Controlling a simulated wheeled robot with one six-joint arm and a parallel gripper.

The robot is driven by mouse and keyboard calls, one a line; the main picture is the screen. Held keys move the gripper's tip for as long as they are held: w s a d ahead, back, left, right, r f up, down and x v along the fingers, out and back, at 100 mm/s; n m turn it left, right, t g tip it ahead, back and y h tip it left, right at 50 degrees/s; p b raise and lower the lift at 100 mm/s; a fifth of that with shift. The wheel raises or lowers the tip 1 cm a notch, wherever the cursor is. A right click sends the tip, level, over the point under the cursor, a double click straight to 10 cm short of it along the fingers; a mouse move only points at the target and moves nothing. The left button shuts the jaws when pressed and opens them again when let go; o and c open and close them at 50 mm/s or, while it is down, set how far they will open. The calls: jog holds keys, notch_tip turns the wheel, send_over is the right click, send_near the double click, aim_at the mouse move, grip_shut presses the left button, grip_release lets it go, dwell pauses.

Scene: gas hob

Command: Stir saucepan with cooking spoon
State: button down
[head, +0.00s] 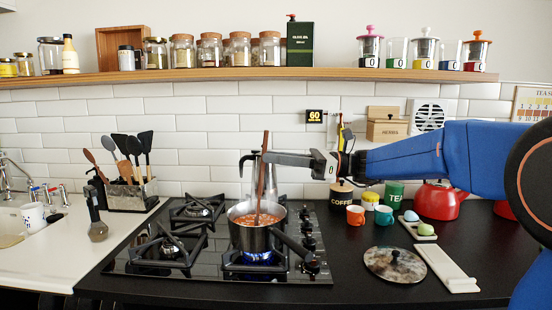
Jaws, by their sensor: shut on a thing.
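The saucepan (250,238) is a metal pan with a dark handle pointing to the lower right. It sits on the front right burner of the gas hob, with a blue flame (257,257) under it and reddish-brown food (245,219) inside. The cooking spoon (262,180) is long and brown and stands nearly upright, slightly tilted. Its lower end is down in the food and hidden. My gripper (268,157) reaches in from the right above the pan and is shut on the upper part of the spoon.
A moka pot (247,166) stands close behind the pan. A utensil holder (125,195) is left of the hob. Mugs (355,215), a red kettle (437,204), a round lid (395,265) and a white spoon rest (447,268) are on the right counter. A shelf (240,75) of jars runs above.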

notch_tip(320, 180, up, 8)
jog(key=d, duration=0.1)
dwell(1.0)
dwell(0.5)
